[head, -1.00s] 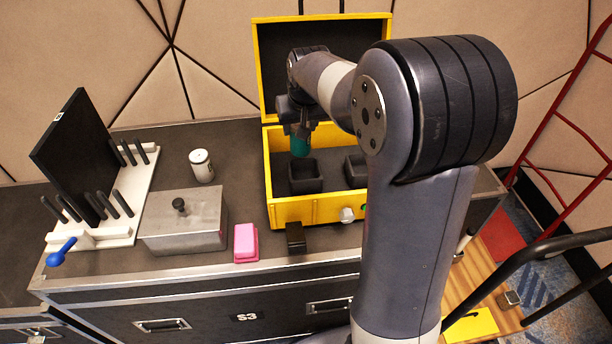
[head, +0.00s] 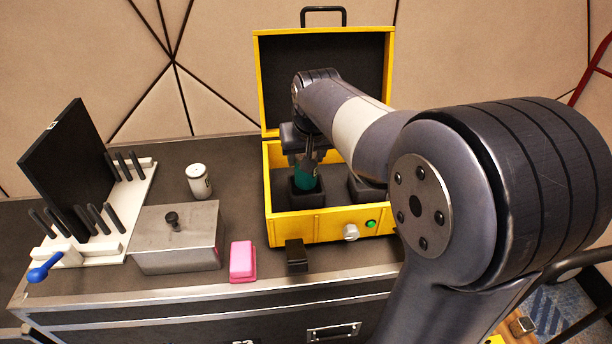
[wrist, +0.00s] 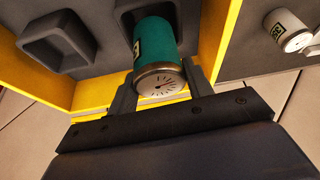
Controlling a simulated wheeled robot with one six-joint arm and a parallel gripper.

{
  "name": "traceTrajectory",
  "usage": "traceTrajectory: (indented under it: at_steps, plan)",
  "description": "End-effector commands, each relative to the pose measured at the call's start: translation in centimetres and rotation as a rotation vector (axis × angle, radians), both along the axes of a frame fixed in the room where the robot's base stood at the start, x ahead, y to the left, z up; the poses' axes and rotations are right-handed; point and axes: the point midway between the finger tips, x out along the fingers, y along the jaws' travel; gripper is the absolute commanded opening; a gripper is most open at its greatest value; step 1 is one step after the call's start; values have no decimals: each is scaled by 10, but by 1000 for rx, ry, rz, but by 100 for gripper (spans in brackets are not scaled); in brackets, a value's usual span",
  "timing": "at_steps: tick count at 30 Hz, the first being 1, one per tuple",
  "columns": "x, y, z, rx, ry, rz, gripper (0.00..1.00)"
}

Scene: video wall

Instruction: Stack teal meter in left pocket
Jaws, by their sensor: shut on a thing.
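The teal meter (head: 305,177) is upright at the left pocket (head: 306,200) inside the yellow case (head: 312,226). Its lower end is hidden behind the pocket's front wall, so it appears to be at least partly inside; I cannot tell if it touches the bottom. My gripper (head: 304,160) is shut on the teal meter from above. In the wrist view the teal meter (wrist: 155,42) shows its round dial face between my gripper's fingers (wrist: 160,85), with the dark pocket rim (wrist: 122,12) around its far end. The other pocket (wrist: 55,40) looks empty there.
The case's open lid (head: 270,80) stands behind. A white can (head: 199,182), a grey metal box (head: 178,240), a pink block (head: 242,260) and a small black block (head: 296,256) are outside the case. A white rack (head: 130,215) with a black panel (head: 68,165) stands at left.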

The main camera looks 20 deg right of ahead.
Motion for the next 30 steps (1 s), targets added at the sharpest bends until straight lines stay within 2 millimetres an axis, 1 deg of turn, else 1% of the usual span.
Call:
traceTrajectory:
  at_steps: [4,10,18,25,26,30]
  plan:
    - [0,0,-12,0,0,0,21]
    - [0,0,-39,0,0,0,21]
    - [0,0,-40,0,-2,0,21]
    - [0,0,-47,0,-2,0,21]
    - [0,0,-47,0,-2,0,50]
    - [0,0,-47,0,-1,0,61]
